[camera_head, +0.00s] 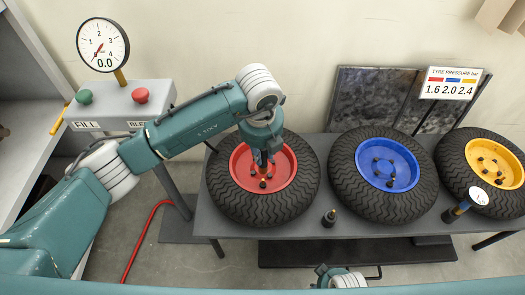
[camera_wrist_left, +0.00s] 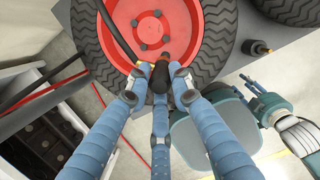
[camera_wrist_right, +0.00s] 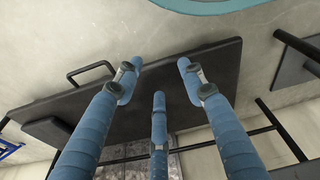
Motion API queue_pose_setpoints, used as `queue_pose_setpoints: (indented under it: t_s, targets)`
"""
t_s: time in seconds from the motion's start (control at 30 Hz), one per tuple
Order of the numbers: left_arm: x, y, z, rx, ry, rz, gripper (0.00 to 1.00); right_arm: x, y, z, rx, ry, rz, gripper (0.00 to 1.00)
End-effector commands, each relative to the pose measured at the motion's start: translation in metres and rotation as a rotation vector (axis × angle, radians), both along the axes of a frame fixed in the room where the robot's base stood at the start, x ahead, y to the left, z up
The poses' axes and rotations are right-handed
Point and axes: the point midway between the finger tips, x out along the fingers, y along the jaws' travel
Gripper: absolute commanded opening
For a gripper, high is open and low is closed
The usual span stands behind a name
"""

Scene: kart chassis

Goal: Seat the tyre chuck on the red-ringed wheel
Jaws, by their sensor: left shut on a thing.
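The red-ringed wheel (camera_head: 286,194) lies flat at the left end of the grey bench, its red rim (camera_wrist_left: 185,22) filling the top of the left wrist view. My left gripper (camera_head: 264,158) is over this rim, fingers pointing down. In the left wrist view its fingers (camera_wrist_left: 157,82) are shut on the tyre chuck (camera_wrist_left: 146,69), a dark piece with a brass-coloured part and a black hose. The fingers hide much of the chuck. I cannot tell whether it touches the wheel's valve, which I cannot make out. My right gripper (camera_wrist_right: 158,80) is open and empty, below the bench's front edge.
A blue-rimmed wheel (camera_head: 356,179) and a yellow-rimmed wheel (camera_head: 452,160) lie to the right. A small black cap-like piece (camera_head: 329,218) and a handheld gauge (camera_head: 478,197) are near the front. The gauge post (camera_head: 103,45) at left reads 0.0. A pressure sign (camera_head: 452,83) stands behind.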

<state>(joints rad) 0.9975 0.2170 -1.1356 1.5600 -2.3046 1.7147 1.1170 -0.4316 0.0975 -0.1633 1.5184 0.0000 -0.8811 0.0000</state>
Motion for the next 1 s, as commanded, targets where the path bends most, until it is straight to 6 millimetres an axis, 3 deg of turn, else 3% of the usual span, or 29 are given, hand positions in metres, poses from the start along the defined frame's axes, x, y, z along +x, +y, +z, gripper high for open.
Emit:
queue_pose_setpoints:
  t_s: [1.0]
  targets:
    - [0.0, 0.0, -0.023, -0.001, -0.001, 0.0, 0.0, 0.024, 0.001, 0.045, 0.001, -0.027, -0.006, 0.4]
